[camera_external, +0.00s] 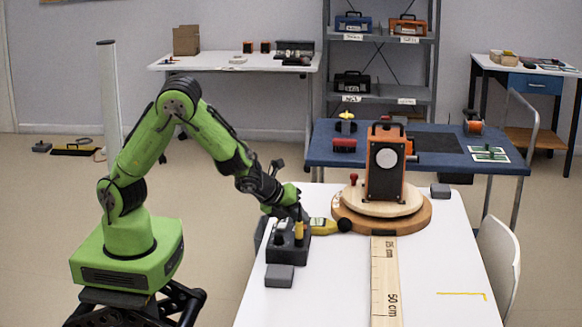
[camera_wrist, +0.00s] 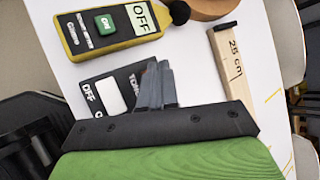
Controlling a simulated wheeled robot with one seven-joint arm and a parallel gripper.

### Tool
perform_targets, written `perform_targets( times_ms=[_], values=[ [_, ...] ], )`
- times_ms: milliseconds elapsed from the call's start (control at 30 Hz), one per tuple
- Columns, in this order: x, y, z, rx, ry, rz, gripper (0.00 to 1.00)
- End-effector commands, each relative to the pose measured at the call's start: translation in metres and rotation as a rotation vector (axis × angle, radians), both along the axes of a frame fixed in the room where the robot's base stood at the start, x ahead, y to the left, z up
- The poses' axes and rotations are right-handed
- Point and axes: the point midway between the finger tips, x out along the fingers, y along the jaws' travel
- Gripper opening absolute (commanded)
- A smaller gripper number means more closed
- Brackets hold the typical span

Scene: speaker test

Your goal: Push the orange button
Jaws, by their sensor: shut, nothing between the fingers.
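A small dark box (camera_external: 289,251) stands at the left edge of the white table. In the wrist view the dark box (camera_wrist: 92,81) shows an OFF label and the white switch (camera_wrist: 112,95). No orange button shows there; the fingers cover part of the box. My gripper (camera_external: 301,213) is shut and empty, pointing down close above the box. Its fingertips (camera_wrist: 158,66) show beside the white switch; contact cannot be told.
A yellow meter (camera_external: 320,226) with a green button (camera_wrist: 104,24) lies just behind the box. An orange-and-black speaker (camera_external: 386,187) stands on a round wooden base (camera_external: 421,222), from which a wooden ruler (camera_external: 385,285) runs forward. The table's front right is mostly clear.

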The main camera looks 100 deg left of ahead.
Motion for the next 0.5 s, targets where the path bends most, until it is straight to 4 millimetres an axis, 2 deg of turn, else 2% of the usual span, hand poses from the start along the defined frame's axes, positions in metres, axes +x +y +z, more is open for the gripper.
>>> perform_targets(
  times_ms=[500],
  values=[
    [-0.0001, 0.0001, -0.005, 0.0, 0.0, 0.0, 0.0]
  ],
)
